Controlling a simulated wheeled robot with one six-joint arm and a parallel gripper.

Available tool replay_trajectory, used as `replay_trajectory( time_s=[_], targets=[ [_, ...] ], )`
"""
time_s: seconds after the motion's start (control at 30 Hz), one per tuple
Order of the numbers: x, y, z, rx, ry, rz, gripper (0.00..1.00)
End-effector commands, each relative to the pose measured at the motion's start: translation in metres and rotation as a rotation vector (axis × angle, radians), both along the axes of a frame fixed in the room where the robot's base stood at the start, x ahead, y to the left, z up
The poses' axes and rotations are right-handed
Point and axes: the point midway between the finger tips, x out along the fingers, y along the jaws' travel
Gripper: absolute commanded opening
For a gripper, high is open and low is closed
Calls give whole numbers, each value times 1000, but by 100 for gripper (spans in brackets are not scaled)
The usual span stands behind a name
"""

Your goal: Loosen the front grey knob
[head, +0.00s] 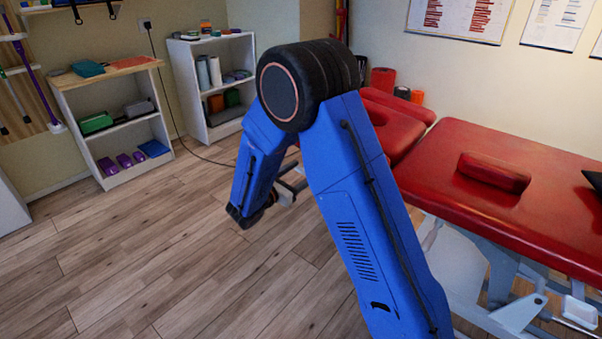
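My blue arm fills the middle of the head view. Its wrist hangs low at left of centre. Grey parts of my gripper (290,187) show beside the wrist, partly hidden behind my arm link. I cannot make out whether its fingers are open or shut, or whether anything is between them. The red treatment table (470,145) stands at the right on a white metal frame (465,265). No grey knob can be made out clearly; my arm covers part of the table's left end and frame.
A red cushion (494,171) lies on the table, with a dark object (593,179) at the right picture edge. Two low white shelves (128,124) (187,78) stand along the left wall. A dark cable runs down the wall onto the floor. The wooden floor (150,250) at left is clear.

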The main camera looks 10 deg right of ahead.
Motion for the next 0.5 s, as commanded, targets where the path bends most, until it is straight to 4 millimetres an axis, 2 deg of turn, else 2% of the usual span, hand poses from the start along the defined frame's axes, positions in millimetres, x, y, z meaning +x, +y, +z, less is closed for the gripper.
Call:
replay_trajectory(
  time_s=[0.23, 0.4, 0.5],
  targets=[
    [0, 0, 0, 0, 0, 0, 61],
    [0, 0, 0, 0, 0, 0, 20],
    [0, 0, 0, 0, 0, 0, 20]
  ],
)
